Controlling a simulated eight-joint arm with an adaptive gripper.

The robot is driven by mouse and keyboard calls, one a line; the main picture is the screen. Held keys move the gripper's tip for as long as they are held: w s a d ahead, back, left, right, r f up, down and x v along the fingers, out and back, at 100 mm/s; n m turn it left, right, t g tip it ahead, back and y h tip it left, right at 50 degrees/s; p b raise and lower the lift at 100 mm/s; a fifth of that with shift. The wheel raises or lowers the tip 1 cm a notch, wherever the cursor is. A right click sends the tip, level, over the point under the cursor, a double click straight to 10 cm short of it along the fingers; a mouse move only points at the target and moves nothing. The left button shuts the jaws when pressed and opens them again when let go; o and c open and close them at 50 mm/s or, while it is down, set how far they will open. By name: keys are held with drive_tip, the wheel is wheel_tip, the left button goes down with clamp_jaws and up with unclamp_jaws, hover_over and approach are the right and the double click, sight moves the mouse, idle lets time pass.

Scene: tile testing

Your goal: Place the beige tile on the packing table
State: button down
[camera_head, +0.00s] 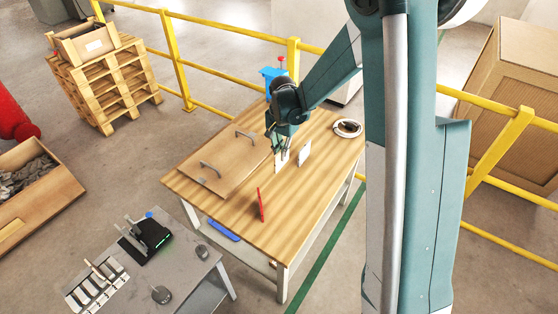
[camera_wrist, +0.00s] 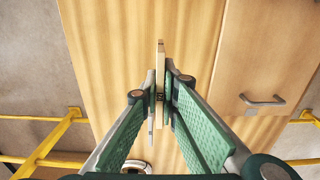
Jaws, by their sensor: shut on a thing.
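My gripper (camera_head: 283,148) is over the wooden table (camera_head: 240,232), pointing down. It is shut on the beige tile (camera_head: 281,165), which is upright on edge, close above or touching the tabletop; I cannot tell which. In the wrist view the beige tile (camera_wrist: 160,60) shows as a thin edge between the green fingers of my gripper (camera_wrist: 161,88). A white tile (camera_head: 304,152) stands upright just right of my gripper. A red tile (camera_head: 261,205) stands upright nearer the table's front edge.
A wooden panel with two handles (camera_head: 215,174) lies on the table's left part. A white coil (camera_head: 347,128) lies at the right corner, and a blue object (camera_head: 271,73) stands at the back. Yellow railing (camera_head: 215,30) runs behind. The table is bare around the red tile.

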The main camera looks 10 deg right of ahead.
sight(282, 166)
drive_tip(key=shift+f+b, duration=0.45)
drive_tip(key=shift+f, duration=2.45)
drive_tip(key=shift+f+b, duration=0.4)
drive_tip(key=shift+f, duration=1.45)
drive_tip(key=shift+f, duration=0.2)
drive_tip(key=c, duration=2.6)
unclamp_jaws()
drive_tip(key=shift+r, duration=0.3)
wheel_tip(282, 166, up, 12)
drive_tip(key=shift+f+p, duration=0.1)
drive_tip(key=shift+p, duration=0.9)
